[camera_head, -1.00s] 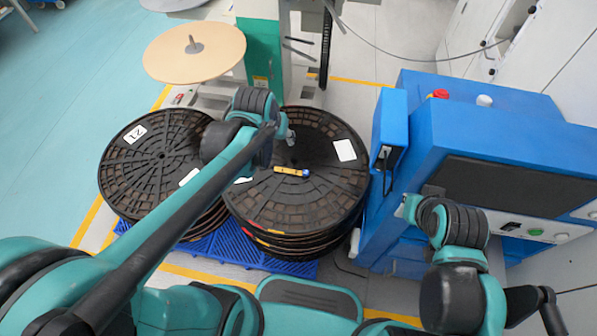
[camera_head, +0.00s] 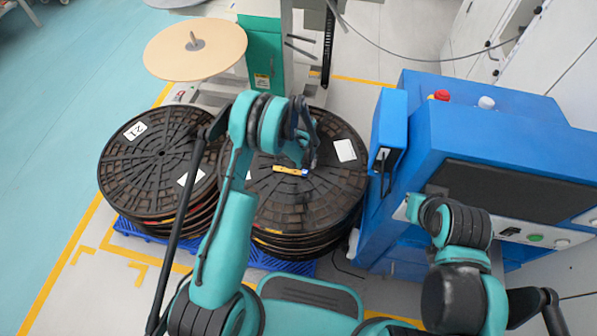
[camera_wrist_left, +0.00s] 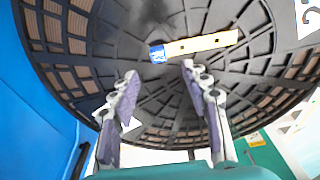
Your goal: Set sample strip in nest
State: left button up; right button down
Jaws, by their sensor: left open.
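The sample strip (camera_head: 290,170) is a small yellow bar with a blue end. It lies flat on the top black reel (camera_head: 265,205) of the right-hand stack. In the left wrist view the strip (camera_wrist_left: 203,43) lies beyond the fingertips, its blue end to the left. My left gripper (camera_head: 308,155) is over this reel, close to the strip. In the wrist view its two fingers (camera_wrist_left: 160,75) are apart with nothing between them. My right gripper (camera_head: 410,207) is near the blue machine's front, mostly hidden by its own wrist. I cannot make out the nest.
A second reel stack (camera_head: 150,175) stands on the left of the same blue pallet (camera_head: 285,266). The blue machine (camera_head: 440,130) stands close on the right. A tan disc (camera_head: 190,60) on a spindle is behind. Open floor (camera_head: 60,120) lies left.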

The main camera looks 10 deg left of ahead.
aim_at(305, 171)
pick_arm(q)
notch_tip(305, 171, down, 3)
jog(key=shift+w+b, duration=0.15)
jog(key=shift+b, duration=0.4)
jog(key=f+b, duration=0.2)
jog(key=f, duration=0.3)
jog(key=shift+w+d+b, duration=0.15)
jog(key=shift+w+b, duration=0.2)
jog(key=shift+b, duration=0.05)
jog(key=shift+r, duration=0.1)
grip_shut()
